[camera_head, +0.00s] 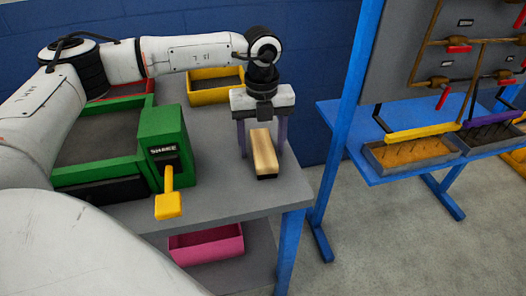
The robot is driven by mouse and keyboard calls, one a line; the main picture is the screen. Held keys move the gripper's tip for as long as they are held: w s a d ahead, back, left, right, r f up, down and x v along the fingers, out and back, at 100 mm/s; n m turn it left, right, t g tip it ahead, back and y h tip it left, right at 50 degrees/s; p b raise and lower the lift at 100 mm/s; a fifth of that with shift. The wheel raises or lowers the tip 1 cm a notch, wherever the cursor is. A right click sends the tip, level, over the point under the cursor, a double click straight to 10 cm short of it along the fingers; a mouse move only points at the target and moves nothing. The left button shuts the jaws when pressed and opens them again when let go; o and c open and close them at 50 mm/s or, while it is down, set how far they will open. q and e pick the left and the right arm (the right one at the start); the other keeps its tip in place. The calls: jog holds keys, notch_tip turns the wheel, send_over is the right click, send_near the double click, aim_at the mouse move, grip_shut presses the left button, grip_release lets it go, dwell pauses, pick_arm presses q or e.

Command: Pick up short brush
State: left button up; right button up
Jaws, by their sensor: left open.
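The short brush (265,154) lies on the grey table top near its right side. It has a light wooden body and a dark end toward me. My left gripper (261,146) is over the brush, pointing down, with one finger on each side of it. The fingers are open and a gap shows beside the brush. Whether either finger touches it cannot be told. My right gripper is not in view.
A green box labelled SHAKE (163,140) with a yellow handle (168,205) stands left of the brush. A yellow bin (216,95) is behind. A pink bin (207,245) sits below. A blue stand with trays (415,153) is to the right.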

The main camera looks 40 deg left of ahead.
aim_at(262, 143)
pick_arm(q)
jog(key=shift+f, duration=0.1)
jog(key=shift+c, duration=0.4)
jog(key=c, duration=1.1)
notch_tip(262, 143, up, 10)
jog(key=shift+r, duration=0.1)
